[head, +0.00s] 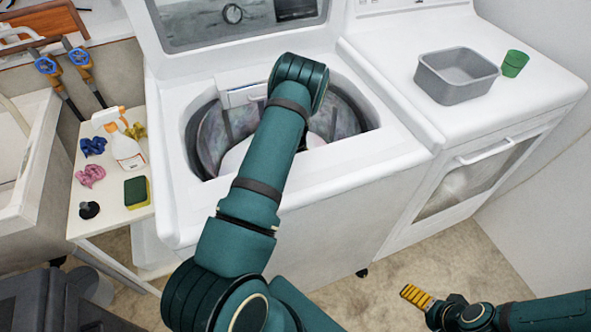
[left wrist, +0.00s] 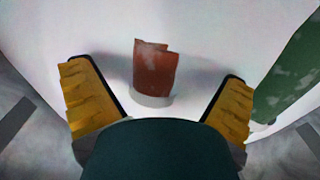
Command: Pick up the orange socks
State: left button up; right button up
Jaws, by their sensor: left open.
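A reddish-orange piece of fabric, which looks like the orange socks (left wrist: 155,70), stands out against a white surface in the left wrist view. My left gripper (left wrist: 155,82) is open, with one yellow finger on each side of the fabric and a gap on both sides. In the head view my left arm reaches down into the open washing machine (head: 205,206), and the arm hides that gripper and the fabric. My right gripper (head: 416,297) is low at the right, over the floor. Its finger spacing cannot be made out.
A dryer (head: 410,38) stands right of the washer, with a grey basin (head: 458,90) and a green cup (head: 514,63) on top. A small white table (head: 112,215) at left holds a spray bottle (head: 124,145), a sponge (head: 137,192) and several crumpled coloured items. Floor is clear in front.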

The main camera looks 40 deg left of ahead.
pick_arm(q)
notch_tip(320, 180, down, 3)
jog(key=shift+w, duration=0.1)
jog(key=shift+r, duration=0.1)
jog(key=c, duration=1.4)
jog(key=shift+r, duration=0.1)
notch_tip(320, 180, up, 10)
jog(key=shift+f+p, duration=0.1)
jog(key=shift+p, duration=0.8)
